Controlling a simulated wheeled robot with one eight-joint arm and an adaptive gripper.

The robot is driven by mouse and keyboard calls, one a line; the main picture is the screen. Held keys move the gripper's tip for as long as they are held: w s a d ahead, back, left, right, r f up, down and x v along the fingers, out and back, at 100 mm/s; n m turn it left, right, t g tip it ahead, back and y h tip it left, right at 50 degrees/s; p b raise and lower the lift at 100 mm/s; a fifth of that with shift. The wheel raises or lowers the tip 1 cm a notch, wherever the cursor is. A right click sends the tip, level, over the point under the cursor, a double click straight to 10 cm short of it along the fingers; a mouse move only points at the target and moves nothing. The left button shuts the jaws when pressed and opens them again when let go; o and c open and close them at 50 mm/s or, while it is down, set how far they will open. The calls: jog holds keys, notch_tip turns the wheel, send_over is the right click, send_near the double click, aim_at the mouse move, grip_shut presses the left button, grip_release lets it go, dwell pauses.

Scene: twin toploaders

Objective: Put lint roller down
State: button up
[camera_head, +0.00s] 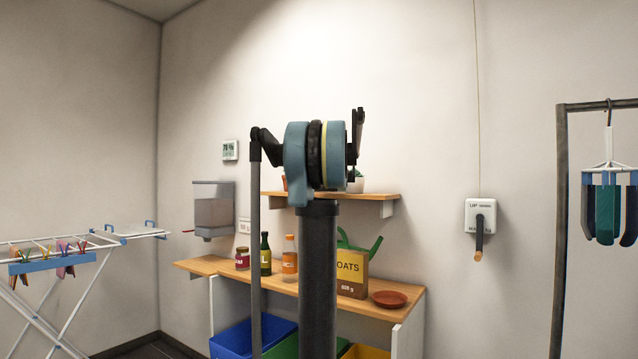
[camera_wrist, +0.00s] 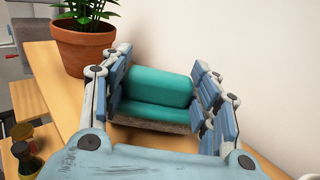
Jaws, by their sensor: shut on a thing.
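The lint roller (camera_wrist: 160,86) shows in the wrist view as a teal, rounded body with a greyish-brown lower edge. My gripper (camera_wrist: 170,100) is shut on it, with blue-grey finger pads on its left and right sides. The roller is beside the pale wall, close to a wooden shelf (camera_wrist: 60,82). Its underside is hidden, so I cannot tell whether it touches the shelf. In the head view my own arm hides the gripper and the roller.
A terracotta pot with a green plant (camera_wrist: 84,46) stands on the shelf, left of the gripper. The upper shelf (camera_head: 382,197) shows in the head view. Below, a counter (camera_head: 190,266) holds a jar, bottles, an oats box (camera_head: 352,275) and a red-brown dish (camera_head: 389,299).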

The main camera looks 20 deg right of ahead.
jog(key=shift+f, duration=0.1)
jog(key=o, duration=1.3)
jog(key=shift+s, duration=0.1)
jog(key=s, duration=0.5)
jog(key=s+a, duration=0.1)
jog(key=s, duration=0.5)
jog(key=s+a, duration=0.1)
jog(key=s, duration=0.5)
jog(key=shift+a, duration=0.1)
jog(key=shift+a, duration=0.1)
